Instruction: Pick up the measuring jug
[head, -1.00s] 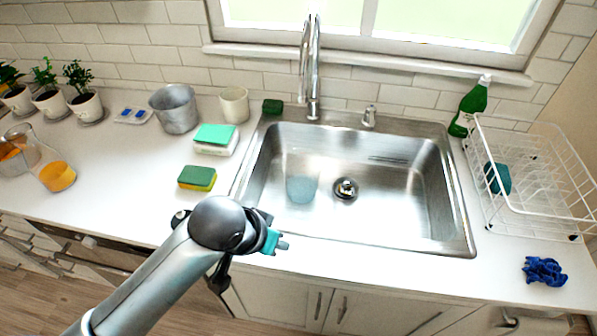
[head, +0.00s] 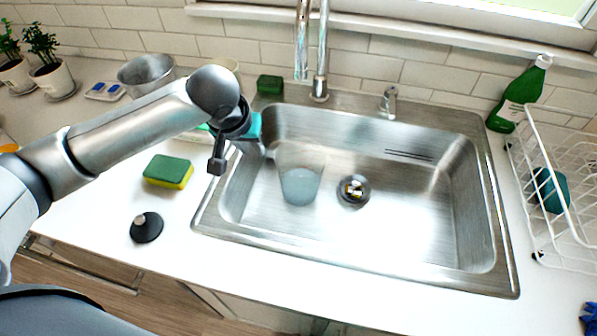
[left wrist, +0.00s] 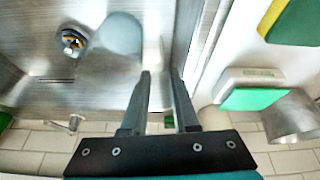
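A clear jug (head: 300,185) with pale blue-grey contents stands in the steel sink (head: 420,225), left of the drain. I take it to be the measuring jug; its clear walls are faint. It also shows in the left wrist view as a greyish round shape (left wrist: 120,35). My left gripper (head: 262,150) is above the sink's left rim, up and to the left of the jug in the head view. In the left wrist view its two fingers (left wrist: 161,75) are apart with nothing between them. My right gripper is not in view.
A green-yellow sponge (head: 168,172) and a black stopper (head: 146,227) lie on the counter left of the sink. The faucet (head: 320,60) rises behind it. A green bottle (head: 520,95) and white dish rack (head: 545,150) stand right. A metal pot (head: 140,72) is back left.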

